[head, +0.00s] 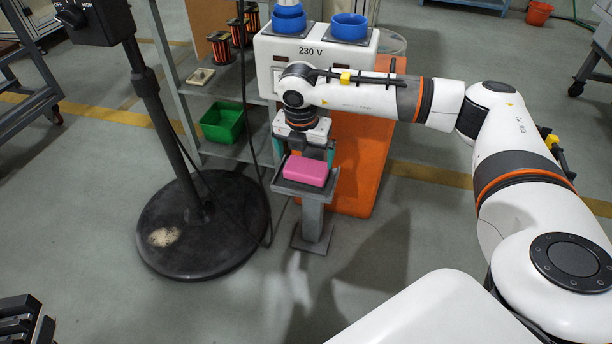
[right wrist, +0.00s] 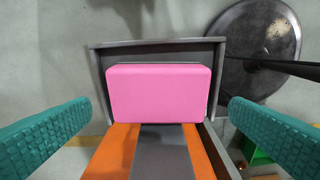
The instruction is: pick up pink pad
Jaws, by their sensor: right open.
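The pink pad (head: 306,171) lies flat on a small grey tray stand (head: 300,190) in the middle of the head view. It also shows in the right wrist view (right wrist: 160,92), lying in the tray (right wrist: 158,48) with its whole top face clear. My right gripper (head: 306,155) points down just above and behind the pad. Its two teal fingers (right wrist: 160,140) are open, spread wider than the pad, one on each side in the wrist view, and hold nothing.
A white 230 V machine (head: 312,62) with blue rings stands behind my right arm. A shelf with a green bin (head: 222,122) and copper coils (head: 221,46) is to its left. A round black pole base (head: 200,235) stands left of the tray.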

